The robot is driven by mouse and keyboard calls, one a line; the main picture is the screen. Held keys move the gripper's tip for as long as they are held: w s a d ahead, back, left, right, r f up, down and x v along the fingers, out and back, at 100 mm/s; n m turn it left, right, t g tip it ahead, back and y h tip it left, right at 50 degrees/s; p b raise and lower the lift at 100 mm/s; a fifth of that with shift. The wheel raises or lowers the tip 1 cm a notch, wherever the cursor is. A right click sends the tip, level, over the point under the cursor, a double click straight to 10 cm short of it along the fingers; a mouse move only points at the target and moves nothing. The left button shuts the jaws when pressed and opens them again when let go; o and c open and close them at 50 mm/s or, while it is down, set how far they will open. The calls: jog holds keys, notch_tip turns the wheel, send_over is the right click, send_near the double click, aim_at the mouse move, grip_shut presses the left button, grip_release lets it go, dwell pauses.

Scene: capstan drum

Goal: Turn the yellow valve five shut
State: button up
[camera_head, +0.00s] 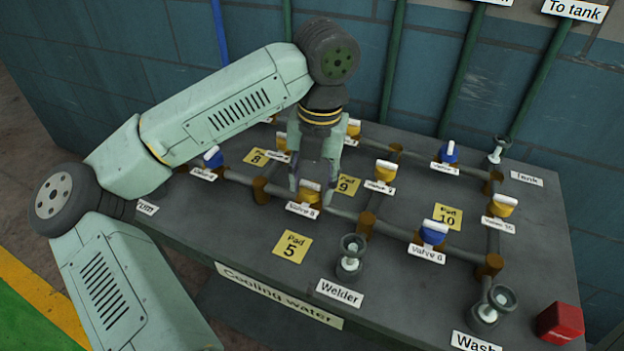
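A yellow valve (310,191) with a pale handle top sits on the front pipe run of the dark table. The label in front of it (302,210) starts with "Valve"; its digit is too small to read surely, and could be 5 or 8. My gripper (311,189) points down at this valve from above and behind. Its two fingers are spread, one at each side of the handle, with a gap between them. Whether either finger touches the handle cannot be told.
Blue valve 6 (432,232) is to the right, and another yellow valve (385,171) is behind right. A drain cup (351,256) stands in front at the Welder label. A red block (560,322) lies at the front right corner. Green pipes (460,75) rise along the wall.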

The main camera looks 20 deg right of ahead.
jog(key=c, duration=0.8)
jog(key=shift+o, duration=0.2)
jog(key=shift+f+m+b, duration=0.15)
jog(key=shift+m+b, duration=0.25)
jog(key=shift+b, duration=0.1)
jog(key=shift+f+m+b, duration=0.1)
jog(key=shift+m+b, duration=0.8)
jog(key=shift+b, duration=0.2)
jog(key=m+b, duration=0.2)
jog(key=m, duration=0.1)
jog(key=shift+s+m+b, duration=0.1)
jog(key=shift+m+b, duration=0.2)
jog(key=m+b, duration=0.2)
jog(key=m, duration=0.3)
jog(key=shift+s+h, duration=0.1)
jog(key=shift+h, duration=0.2)
jog(key=m, duration=0.6)
jog(key=shift+a+m+h+b, duration=0.15)
jog(key=shift+m+h+b, duration=0.15)
jog(key=shift+m+b, duration=0.1)
